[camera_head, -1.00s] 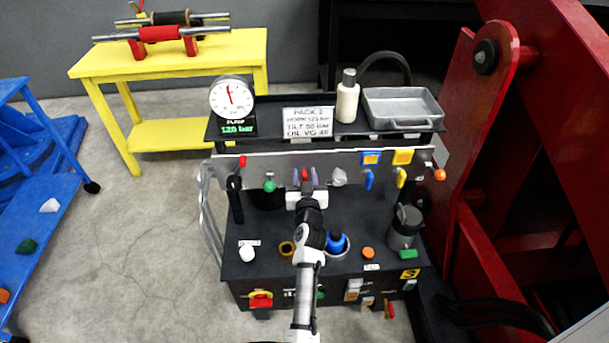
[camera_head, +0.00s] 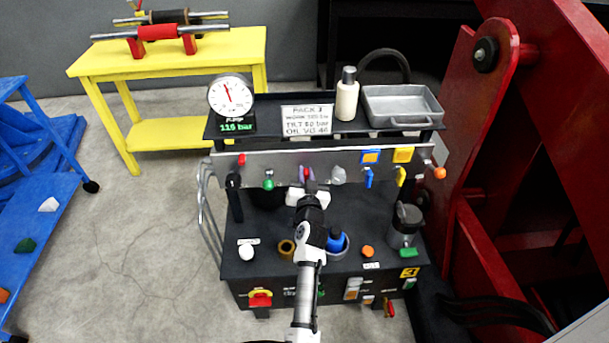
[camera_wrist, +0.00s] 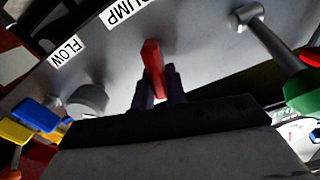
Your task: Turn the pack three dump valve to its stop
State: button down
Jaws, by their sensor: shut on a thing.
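The dump valve's red lever (camera_head: 306,172) is in the middle of the grey valve panel (camera_head: 270,161). It also shows in the wrist view (camera_wrist: 152,62), below a partly cut-off label ending in "UMP" (camera_wrist: 128,10). My gripper (camera_head: 308,178) is shut on this red lever, one dark purple finger on each side. In the wrist view the lever's red tip stands out beyond the fingers (camera_wrist: 158,90). The valve's body is mostly hidden behind my gripper.
A green-knobbed lever (camera_head: 268,183) and a grey flow knob (camera_head: 338,175) flank the red lever closely. Blue and yellow levers are further right. A dial gauge (camera_head: 230,95) with a green readout of about 116 bar stands on the top shelf.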

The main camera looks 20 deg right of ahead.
jog(key=m, duration=0.4)
jog(key=shift+d+f+m, duration=0.1)
jog(key=shift+d+m, duration=0.15)
jog(key=shift+m, duration=0.05)
jog(key=m, duration=0.3)
jog(key=shift+s+d+f+m, duration=0.1)
jog(key=shift+d+f+m, duration=0.1)
jog(key=shift+m, duration=0.2)
jog(key=m, duration=0.4)
jog(key=m+p, duration=0.1)
jog(key=m, duration=0.1)
jog(key=shift+d+f+m, duration=0.1)
jog(key=shift+f+m, duration=0.2)
jog(key=c, duration=1.4)
grip_release()
jog(key=shift+f, duration=0.1)
jog(key=shift+c, duration=0.2)
jog(key=shift+s, duration=0.15)
